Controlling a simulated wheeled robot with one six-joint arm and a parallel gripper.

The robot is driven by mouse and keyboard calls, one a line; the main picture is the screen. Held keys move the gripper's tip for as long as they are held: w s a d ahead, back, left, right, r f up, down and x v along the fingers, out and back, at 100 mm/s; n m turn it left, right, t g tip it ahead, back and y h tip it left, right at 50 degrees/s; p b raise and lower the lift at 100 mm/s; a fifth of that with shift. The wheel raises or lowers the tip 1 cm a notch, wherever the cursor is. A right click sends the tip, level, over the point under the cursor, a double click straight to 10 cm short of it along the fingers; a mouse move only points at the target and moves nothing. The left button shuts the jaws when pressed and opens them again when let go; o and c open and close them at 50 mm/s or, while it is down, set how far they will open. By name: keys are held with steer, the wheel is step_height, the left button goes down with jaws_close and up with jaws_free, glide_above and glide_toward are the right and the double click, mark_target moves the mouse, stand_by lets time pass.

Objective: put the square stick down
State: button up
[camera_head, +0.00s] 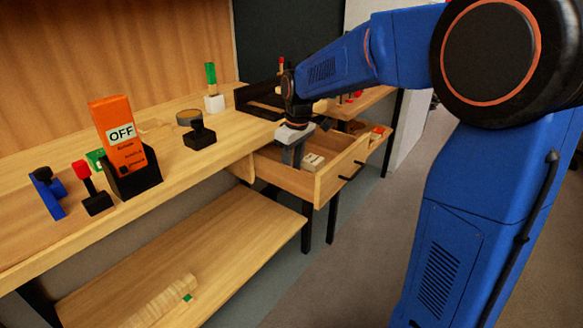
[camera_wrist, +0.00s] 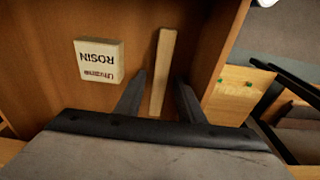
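The square stick (camera_wrist: 164,62) is a plain pale wooden bar. In the wrist view it lies lengthwise inside the open drawer (camera_head: 322,187), and its near end is between my fingers. My gripper (camera_wrist: 158,88) is open, with a gap visible on each side of the stick. In the head view my gripper (camera_head: 292,155) reaches down into the drawer, and I cannot make out the stick there. Whether the stick rests flat on the drawer floor is hard to tell.
A rosin block (camera_wrist: 98,62) lies in the drawer left of the stick; it also shows in the head view (camera_head: 314,161). The drawer's wooden walls are close around my gripper. An orange OFF device (camera_head: 118,133) and a black stamp-like item (camera_head: 199,134) stand on the bench.

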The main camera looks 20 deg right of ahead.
step_height(320, 180, up, 12)
steer(key=s, duration=0.1)
steer(key=s+d+f+m+t, duration=0.1)
steer(key=s+f, duration=0.3)
steer(key=s, duration=0.6)
steer(key=s+d+f+m+t, duration=0.1)
steer(key=s+d+f+m, duration=0.2)
steer(key=s, duration=0.8)
steer(key=s+d+f+m+t, duration=0.1)
steer(key=s+d+f+m, duration=0.2)
steer(key=s, duration=0.7)
step_height(320, 180, down, 2)
steer(key=shift+s+f+t+h, duration=0.1)
steer(key=shift+s+t+h, duration=0.1)
steer(key=shift+t+h, duration=0.15)
